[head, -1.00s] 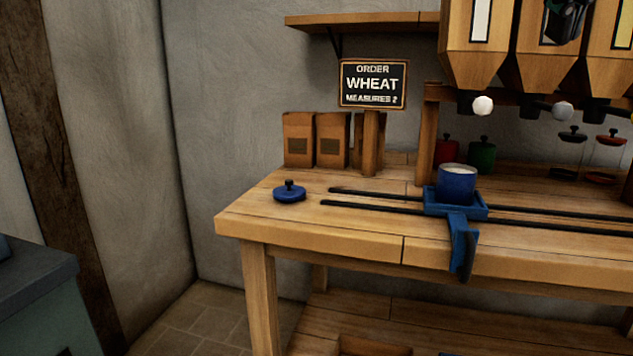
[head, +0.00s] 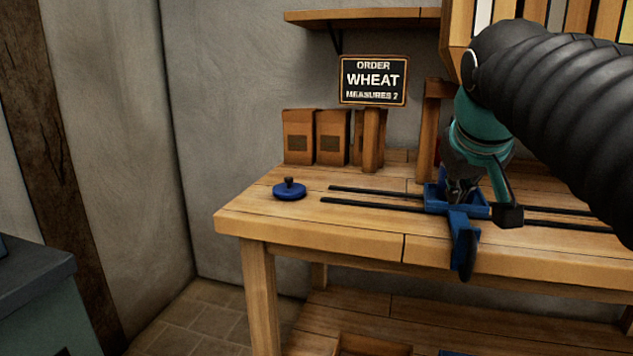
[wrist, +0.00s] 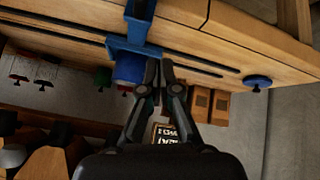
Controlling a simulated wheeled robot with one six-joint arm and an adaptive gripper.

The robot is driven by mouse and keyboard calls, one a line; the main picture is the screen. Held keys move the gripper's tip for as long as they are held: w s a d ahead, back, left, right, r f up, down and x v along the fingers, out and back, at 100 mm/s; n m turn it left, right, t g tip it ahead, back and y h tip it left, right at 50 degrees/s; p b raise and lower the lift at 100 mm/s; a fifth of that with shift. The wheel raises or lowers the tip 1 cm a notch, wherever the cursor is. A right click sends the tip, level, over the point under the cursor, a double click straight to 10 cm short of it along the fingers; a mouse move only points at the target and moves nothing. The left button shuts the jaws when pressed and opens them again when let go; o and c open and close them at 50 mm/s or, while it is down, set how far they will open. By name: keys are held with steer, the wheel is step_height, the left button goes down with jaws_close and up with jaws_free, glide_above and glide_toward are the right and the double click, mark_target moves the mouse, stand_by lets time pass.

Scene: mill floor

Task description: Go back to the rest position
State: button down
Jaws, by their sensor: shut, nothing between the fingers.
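The cup sits in the carriage on the rails. In the head view my arm and gripper hide the cup. Whether the fingers touch the cup I cannot tell.
A blue lid (head: 289,191) lies on the bench (head: 310,233) at left. Brown bags (head: 332,137) and the order sign (head: 374,81) stand behind. Open floor lies left of the bench.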

steer(key=s+a+f, duration=0.1)
steer(key=s+f, duration=0.4)
steer(key=f, duration=0.3)
steer(key=s+a+f+g+y, duration=0.1)
steer(key=s+a+f, duration=0.1)
steer(key=s+f, duration=0.3)
steer(key=s+a+f+g+y, duration=0.1)
steer(key=s+f, duration=0.3)
steer(key=f, duration=0.8)
steer(key=shift+s+a+f+m, duration=0.15)
steer(key=shift+s+a+m, duration=0.2)
steer(key=shift+s+m, duration=0.05)
